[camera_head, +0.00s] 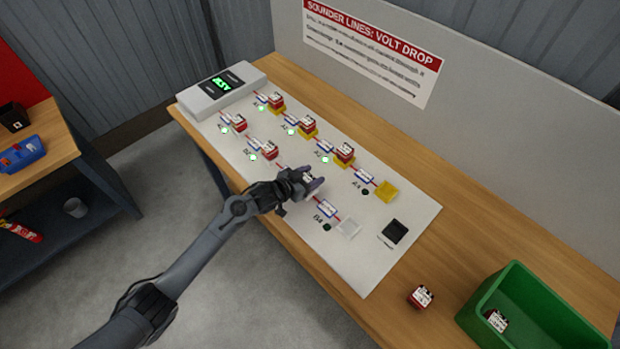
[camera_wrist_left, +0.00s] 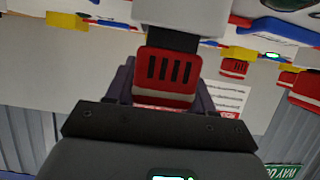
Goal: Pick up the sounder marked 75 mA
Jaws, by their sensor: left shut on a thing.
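My left gripper (camera_head: 311,184) is shut on a red sounder (camera_wrist_left: 166,78) over the lower row of the white board (camera_head: 365,270). In the wrist view this sounder shows black slots, with a dark part and a white block beyond it; I cannot tell whether it is still seated. Other red and white sounders sit in the board, among them one in the upper row (camera_head: 345,152) and one in the lower row (camera_head: 268,150). A loose sounder (camera_head: 421,297) lies on the bench, and another (camera_head: 496,320) is in the green bin. No mA marking is legible. My right gripper is not in view.
A yellow socket (camera_head: 387,191) and a white socket (camera_head: 347,228) are empty, their lamps dark. A black square pad (camera_head: 395,231) is at the board's right end. The green bin (camera_head: 470,310) stands at lower right. A lit display unit (camera_head: 222,86) is at the far end.

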